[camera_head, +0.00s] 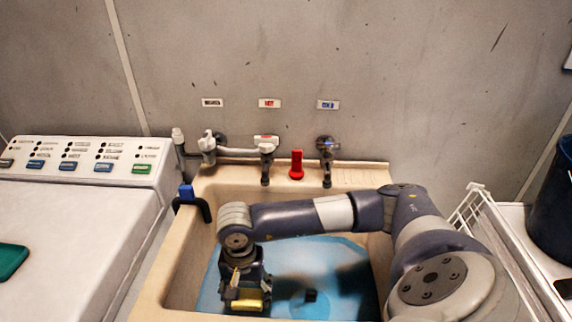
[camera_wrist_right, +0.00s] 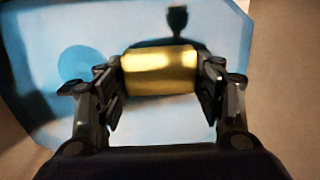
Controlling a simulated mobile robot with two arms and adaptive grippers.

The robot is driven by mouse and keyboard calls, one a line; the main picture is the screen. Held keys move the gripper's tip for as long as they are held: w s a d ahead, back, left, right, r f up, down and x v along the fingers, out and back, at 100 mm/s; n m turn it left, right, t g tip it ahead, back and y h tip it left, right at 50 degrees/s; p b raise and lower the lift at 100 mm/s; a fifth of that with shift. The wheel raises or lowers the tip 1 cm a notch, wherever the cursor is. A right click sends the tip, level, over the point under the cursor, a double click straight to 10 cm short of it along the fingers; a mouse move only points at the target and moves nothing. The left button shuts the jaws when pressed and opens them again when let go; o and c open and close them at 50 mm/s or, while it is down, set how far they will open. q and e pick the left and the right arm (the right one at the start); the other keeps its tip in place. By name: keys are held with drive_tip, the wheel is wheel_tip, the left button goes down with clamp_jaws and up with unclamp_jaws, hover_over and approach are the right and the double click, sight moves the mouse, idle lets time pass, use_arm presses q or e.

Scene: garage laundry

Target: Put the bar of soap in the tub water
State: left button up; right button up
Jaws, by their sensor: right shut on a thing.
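The bar of soap (camera_wrist_right: 160,70) is a yellow block held between the two fingers of my right gripper (camera_wrist_right: 160,85) in the right wrist view. In the head view the right gripper (camera_head: 245,300) points down over the left part of the tub, with the yellow soap (camera_head: 247,304) at its tips. The tub (camera_head: 180,262) is a beige basin with blue water (camera_head: 335,262) in it. In the wrist view the blue water (camera_wrist_right: 70,25) lies beyond the soap. I cannot tell how far the soap is above the water. My left gripper does not show.
Taps (camera_head: 266,147) and a red object (camera_head: 296,165) stand along the tub's back ledge. A small dark object (camera_head: 310,296), perhaps the drain, shows in the water. A white washer (camera_head: 75,225) stands at the left. A wire rack (camera_head: 477,215) and a dark bin (camera_head: 556,205) are at the right.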

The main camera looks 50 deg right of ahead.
sight(251, 305)
drive_tip(key=f, duration=0.6)
drive_tip(key=shift+d+f+p, duration=0.2)
drive_tip(key=shift+f+p, duration=0.1)
drive_tip(key=shift+p, duration=0.05)
wheel_tip(251, 305, down, 4)
drive_tip(key=shift+s+r, duration=0.1)
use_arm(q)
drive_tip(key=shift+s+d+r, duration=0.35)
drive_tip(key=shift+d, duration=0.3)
use_arm(e)
drive_tip(key=shift+f, duration=0.25)
drive_tip(key=o, duration=1.1)
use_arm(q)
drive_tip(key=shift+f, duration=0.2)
